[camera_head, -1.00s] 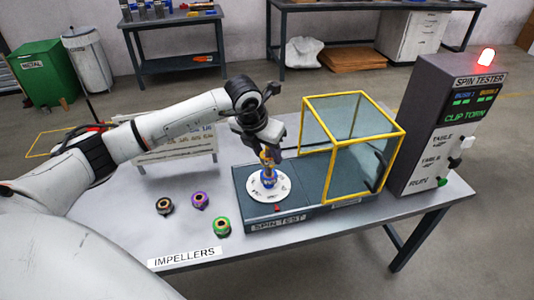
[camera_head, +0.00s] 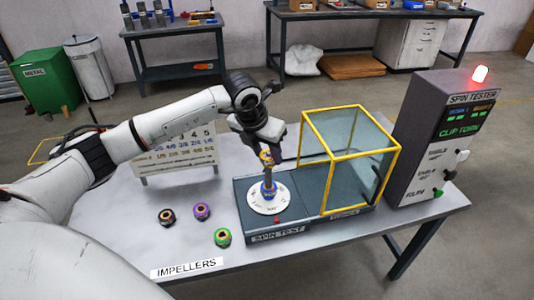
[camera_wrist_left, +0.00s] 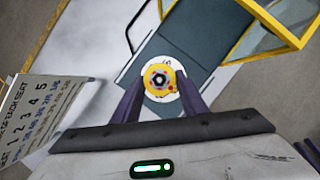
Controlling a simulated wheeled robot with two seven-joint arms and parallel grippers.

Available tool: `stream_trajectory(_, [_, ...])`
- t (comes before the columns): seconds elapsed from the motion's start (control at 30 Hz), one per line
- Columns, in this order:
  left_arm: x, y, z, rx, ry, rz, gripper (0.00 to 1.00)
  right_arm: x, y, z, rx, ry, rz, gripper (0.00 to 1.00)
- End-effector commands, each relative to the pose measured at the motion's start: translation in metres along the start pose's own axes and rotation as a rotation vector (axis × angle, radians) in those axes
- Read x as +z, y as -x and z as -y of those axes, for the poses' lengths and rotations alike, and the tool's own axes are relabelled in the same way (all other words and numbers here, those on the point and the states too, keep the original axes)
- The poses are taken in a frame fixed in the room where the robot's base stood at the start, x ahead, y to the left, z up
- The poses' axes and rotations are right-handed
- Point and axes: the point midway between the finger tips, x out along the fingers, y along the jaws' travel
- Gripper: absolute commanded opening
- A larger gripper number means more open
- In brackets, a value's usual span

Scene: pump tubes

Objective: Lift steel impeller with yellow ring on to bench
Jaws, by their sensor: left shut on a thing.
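The steel impeller with the yellow ring (camera_head: 265,157) is between the fingers of my left gripper (camera_head: 267,166). The gripper is shut on it, above the white round plate (camera_head: 268,205) of the spin test base. A blue part (camera_head: 269,187) stands on the middle of the plate, below the fingers. In the left wrist view the yellow ring (camera_wrist_left: 151,72) shows face-on between the two fingertips, with the white plate behind it. The fingers hide part of the impeller. I cannot tell whether it is clear of the blue part. My right gripper is not in view.
Impellers with black (camera_head: 167,217), purple (camera_head: 202,211) and green (camera_head: 222,238) rings stand on the bench (camera_head: 120,215), left of the base. A yellow-framed clear guard (camera_head: 349,160) stands right of the plate. The spin tester (camera_head: 430,140) with a lit red lamp is further right.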

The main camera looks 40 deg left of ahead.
Motion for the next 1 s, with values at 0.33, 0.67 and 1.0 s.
stream_trajectory(0.33, [0.008, 0.019, 0.000, 0.000, 0.000, 0.003, 0.07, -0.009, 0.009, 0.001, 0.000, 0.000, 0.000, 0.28])
stream_trajectory(0.67, [0.015, 0.034, 0.000, 0.000, 0.000, 0.004, 0.07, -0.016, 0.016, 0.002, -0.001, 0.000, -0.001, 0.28])
stream_trajectory(1.0, [0.021, 0.049, 0.000, 0.000, 0.001, 0.004, 0.07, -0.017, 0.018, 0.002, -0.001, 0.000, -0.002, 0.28])
